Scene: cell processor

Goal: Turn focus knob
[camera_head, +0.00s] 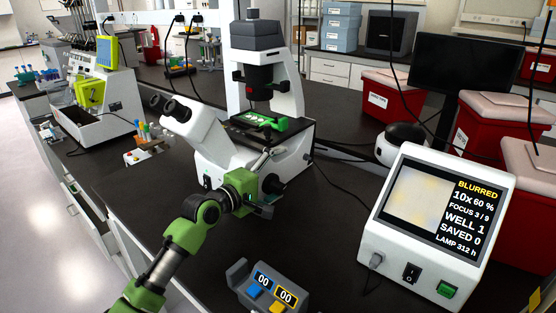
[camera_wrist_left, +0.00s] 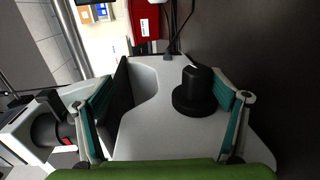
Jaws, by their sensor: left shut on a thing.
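The white microscope (camera_head: 218,150) stands on the dark bench, with its eyepieces facing left and a green plate holder (camera_head: 262,122) on its stage. The black focus knob (camera_head: 273,184) is low on its side and partly covered by my gripper. My left gripper (camera_head: 264,194) is at the knob. In the left wrist view the knob (camera_wrist_left: 195,92) shows a white mark and lies between the two teal-padded fingers, nearer the right one. The monitor (camera_head: 436,210) reads BLURRED, 10x, 60 %, FOCUS 3/9, WELL 1, SAVED 0.
A grey counter box (camera_head: 266,287) with blue and yellow buttons sits at the bench front. Red bins (camera_head: 490,125) and a dark screen (camera_head: 462,75) stand at the back right. A tube rack (camera_head: 143,150) is left of the microscope. Cables cross the bench near the monitor.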

